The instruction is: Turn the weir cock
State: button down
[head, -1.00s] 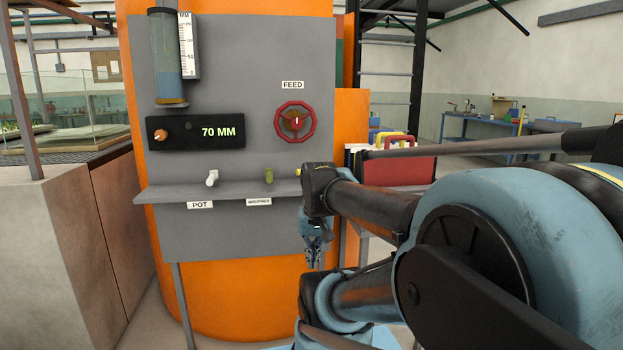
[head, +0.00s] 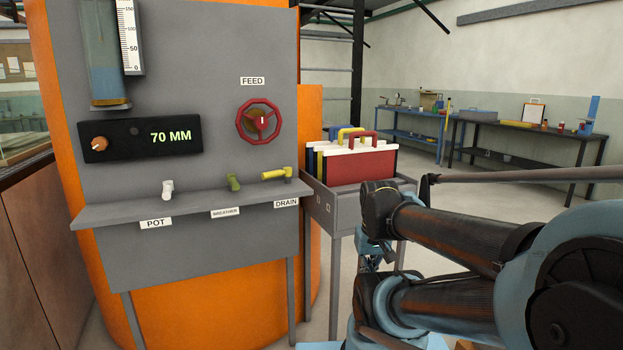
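No cock labelled weir can be read in view. A grey panel shelf (head: 190,203) carries a white cock (head: 167,190) labelled POT, a green cock (head: 233,182) labelled BREATHER and a yellow cock (head: 277,174) labelled DRAIN. The yellow handle lies sideways, pointing left. A red handwheel (head: 258,121) labelled FEED sits above. My gripper (head: 372,262) hangs low, right of the panel and in front of the trolley, apart from every cock. It is small and partly hidden by my arm, so its opening is unclear.
A display box (head: 153,139) reads 70 MM, below a sight tube (head: 101,55) with a scale. A grey trolley (head: 325,215) holding coloured cases stands right of the panel. Benches (head: 540,132) line the far wall, with open floor before them.

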aim_at(287, 171)
jog(key=z, duration=0.2)
jog(key=k, duration=1.35)
jog(key=u, duration=1.4)
jog(key=i, duration=1)
jog(key=z, duration=0.05)
